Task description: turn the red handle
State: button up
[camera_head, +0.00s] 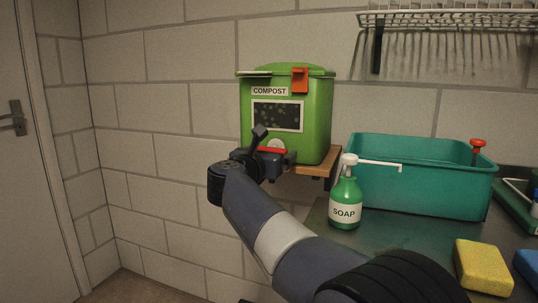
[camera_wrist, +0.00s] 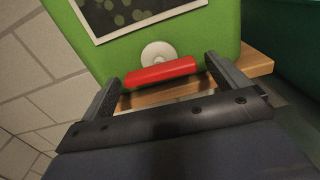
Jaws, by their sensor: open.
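The red handle (camera_wrist: 160,71) is a short bar on a round white hub (camera_wrist: 157,52), low on the front of the green compost bin (camera_head: 315,120). In the wrist view the bar lies nearly level, tilted slightly up to the right. In the head view the handle (camera_head: 272,150) shows only as a red strip behind my gripper. My gripper (camera_wrist: 160,80) is open, with one finger on each side of the bar. The bar lies between the fingertips, with a gap at both ends. I cannot tell from these views whether anything touches.
The bin stands on a wooden shelf (camera_head: 316,168) against a block wall. A green soap bottle (camera_head: 344,190) with a white spout and a teal basin (camera_head: 420,185) stand at the right. A yellow sponge (camera_head: 482,268) lies in front. The left side is clear up to the door (camera_head: 18,200).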

jog(key=p+v, duration=0.1)
jog(key=v, duration=0.9)
jog(key=shift+s+a, duration=0.2)
jog(key=shift+s, duration=0.15)
